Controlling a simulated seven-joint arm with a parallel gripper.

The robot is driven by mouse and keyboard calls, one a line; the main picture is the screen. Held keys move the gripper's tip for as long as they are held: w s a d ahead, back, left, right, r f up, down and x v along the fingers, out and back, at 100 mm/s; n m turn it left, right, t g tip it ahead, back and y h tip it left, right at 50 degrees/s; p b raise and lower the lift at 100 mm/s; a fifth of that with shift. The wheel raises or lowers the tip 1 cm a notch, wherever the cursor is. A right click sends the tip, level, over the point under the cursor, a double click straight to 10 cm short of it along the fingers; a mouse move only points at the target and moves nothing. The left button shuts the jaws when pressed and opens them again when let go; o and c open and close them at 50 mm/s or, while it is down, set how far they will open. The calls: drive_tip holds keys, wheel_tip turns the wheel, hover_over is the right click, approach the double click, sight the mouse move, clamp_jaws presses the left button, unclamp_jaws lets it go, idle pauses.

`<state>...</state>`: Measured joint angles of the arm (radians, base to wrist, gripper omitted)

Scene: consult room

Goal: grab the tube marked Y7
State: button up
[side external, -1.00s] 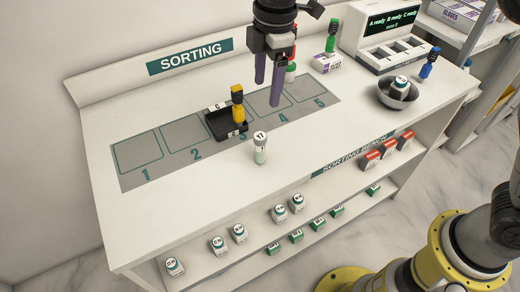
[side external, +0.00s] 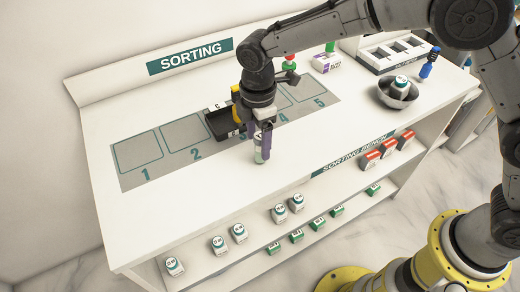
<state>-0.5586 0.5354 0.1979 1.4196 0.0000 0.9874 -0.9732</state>
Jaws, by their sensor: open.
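A small pale tube (side external: 260,157) with a greenish lower part stands upright on the bench in front of the numbered mat. Its white cap, with a dark mark seen earlier that I cannot read for certain, is now mostly hidden by my gripper. My gripper (side external: 263,147) points down over this tube, its purple fingers open at the tube's upper part. I cannot tell whether a finger touches it. A yellow tube (side external: 236,93) stands in a black tray (side external: 219,124) marked C, partly hidden behind my wrist.
A metal bowl (side external: 397,97) holding a white-capped item and a blue tube (side external: 429,64) stand at the right. A green tube (side external: 330,46) and a small box (side external: 326,64) are at the back. Mat spaces 1 and 2 look empty. The bench's front left is clear.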

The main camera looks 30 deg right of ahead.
wheel_tip(320, 180, down, 4)
drive_tip(key=shift+d, duration=0.15)
clamp_jaws()
idle(0.4)
